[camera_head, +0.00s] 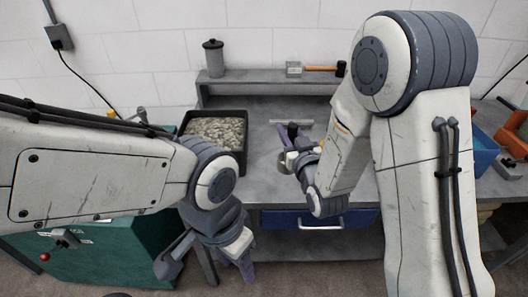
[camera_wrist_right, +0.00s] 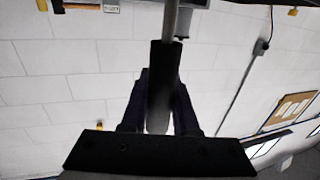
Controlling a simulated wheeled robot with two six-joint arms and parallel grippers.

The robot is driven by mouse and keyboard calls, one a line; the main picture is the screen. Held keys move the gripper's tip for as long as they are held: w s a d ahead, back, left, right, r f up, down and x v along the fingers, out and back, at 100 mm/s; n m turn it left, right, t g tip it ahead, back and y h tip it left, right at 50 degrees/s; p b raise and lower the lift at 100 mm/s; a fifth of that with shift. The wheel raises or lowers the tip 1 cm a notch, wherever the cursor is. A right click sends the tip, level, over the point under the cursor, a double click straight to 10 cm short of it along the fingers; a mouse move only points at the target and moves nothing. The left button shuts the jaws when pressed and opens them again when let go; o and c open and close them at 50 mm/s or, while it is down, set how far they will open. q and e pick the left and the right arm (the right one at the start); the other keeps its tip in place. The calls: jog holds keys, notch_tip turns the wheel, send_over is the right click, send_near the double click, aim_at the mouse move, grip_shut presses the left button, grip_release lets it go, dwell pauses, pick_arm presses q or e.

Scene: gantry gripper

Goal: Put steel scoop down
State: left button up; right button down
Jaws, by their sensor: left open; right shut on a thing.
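The steel scoop shows in the right wrist view as a dark handle (camera_wrist_right: 162,85) with a grey metal shaft (camera_wrist_right: 171,22) running out of the top of the picture. My right gripper (camera_wrist_right: 158,100) is shut on this handle, one finger on each side. In the head view my right gripper (camera_head: 291,135) is over the grey workbench (camera_head: 265,170), right of the gravel tray. The dark handle stands between its fingers. The scoop's bowl cannot be made out clearly. My left gripper (camera_head: 246,268) is open and low, in front of the bench, pointing down.
A black tray (camera_head: 244,152) of gravel stands on the bench. Behind are a raised shelf (camera_head: 265,88), a grey canister (camera_head: 214,58) and a hammer (camera_head: 320,68). A blue bin (camera_head: 484,150) is at right. Bare bench lies between tray and right gripper.

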pick_arm(q)
notch_tip(320, 180, up, 3)
jog(key=p, duration=0.4)
jog(key=shift+r, duration=0.1)
pick_arm(e)
jog(key=w+a+f, duration=0.6)
jog(key=w+f, duration=0.1)
jog(key=f, duration=0.2)
jog(key=shift+f, duration=0.35)
jog(key=shift+a, duration=0.1)
jog(key=shift+f+b, duration=0.2)
jog(key=shift+b, duration=0.1)
jog(key=c, duration=0.7)
grip_release()
jog(key=shift+r, duration=0.1)
